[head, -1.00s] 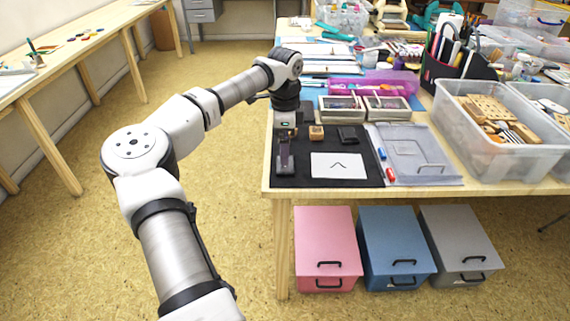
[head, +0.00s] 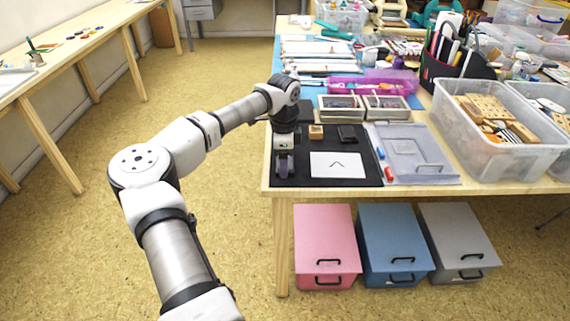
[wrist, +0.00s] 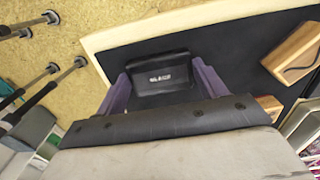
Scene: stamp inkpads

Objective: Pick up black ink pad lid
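A black ink pad lid (wrist: 160,75) with small white lettering lies near the edge of the black mat in the wrist view. My gripper (wrist: 160,68) is open, with one purple finger on each side of the lid; any gaps at the lid's sides are narrow. Whether the fingers touch it is hard to tell. In the head view my gripper (head: 284,168) points down at the left part of the mat and mostly hides the lid.
On the black mat (head: 376,177) are a small wooden block (head: 316,132), another black pad (head: 347,134) and a white card (head: 337,165). A grey tray (head: 412,150) with red and blue markers lies to the right. A clear bin (head: 475,155) stands farther right.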

